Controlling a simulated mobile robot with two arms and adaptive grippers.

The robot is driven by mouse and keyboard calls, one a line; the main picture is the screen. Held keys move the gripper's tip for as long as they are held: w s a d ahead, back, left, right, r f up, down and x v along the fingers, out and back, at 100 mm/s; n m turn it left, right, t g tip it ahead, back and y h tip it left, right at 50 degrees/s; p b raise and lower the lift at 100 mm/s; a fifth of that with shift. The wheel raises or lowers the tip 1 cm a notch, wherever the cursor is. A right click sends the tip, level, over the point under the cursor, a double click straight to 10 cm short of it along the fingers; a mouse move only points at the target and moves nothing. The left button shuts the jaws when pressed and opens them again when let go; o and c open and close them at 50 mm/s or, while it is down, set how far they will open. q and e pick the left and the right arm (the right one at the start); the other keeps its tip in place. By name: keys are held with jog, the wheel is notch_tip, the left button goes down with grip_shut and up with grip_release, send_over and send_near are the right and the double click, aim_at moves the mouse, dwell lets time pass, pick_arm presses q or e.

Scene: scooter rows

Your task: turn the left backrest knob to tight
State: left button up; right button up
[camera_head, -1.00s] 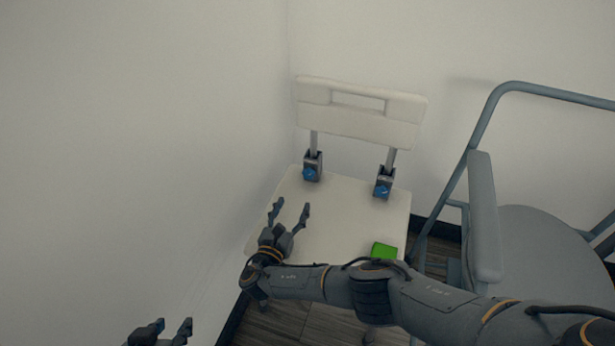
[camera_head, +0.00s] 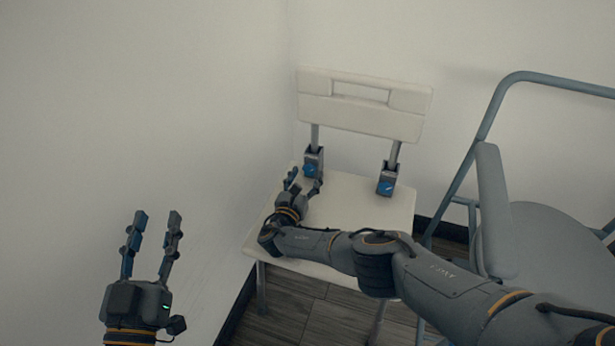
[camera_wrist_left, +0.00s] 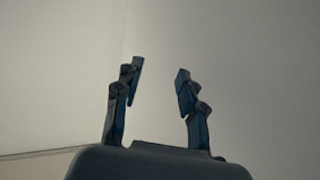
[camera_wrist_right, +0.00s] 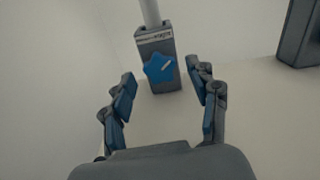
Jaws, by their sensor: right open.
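The left backrest knob (camera_head: 311,169) is blue and sits on a grey bracket (camera_head: 321,154) at the foot of the left backrest post. My right gripper (camera_head: 305,178) is open just in front of this knob. Its fingers (camera_wrist_right: 160,83) stand to either side, a little short of the knob, with nothing between them. My left gripper (camera_head: 157,216) is open and empty, raised before the wall at the left. The left wrist view shows its spread fingers (camera_wrist_left: 160,68).
The white chair has a backrest (camera_head: 360,105) and a seat (camera_head: 365,205). A second blue knob (camera_head: 385,187) is on the right post. A grey-framed chair (camera_head: 490,215) stands close on the right. The wall (camera_head: 150,100) runs close along the left.

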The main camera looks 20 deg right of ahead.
pick_arm(q)
jog(key=shift+s+d+r+t+h, duration=0.1)
jog(key=shift+s+r+t+h, duration=0.2)
jog(key=shift+r+t, duration=0.45)
jog(key=shift+s+d+r+t+h, duration=0.1)
jog(key=shift+s+r+t+h, duration=0.2)
jog(key=shift+r, duration=0.7)
pick_arm(e)
jog(key=shift+x, duration=0.8)
pick_arm(q)
jog(key=shift+w, duration=0.1)
pick_arm(e)
jog(key=c, duration=1.2)
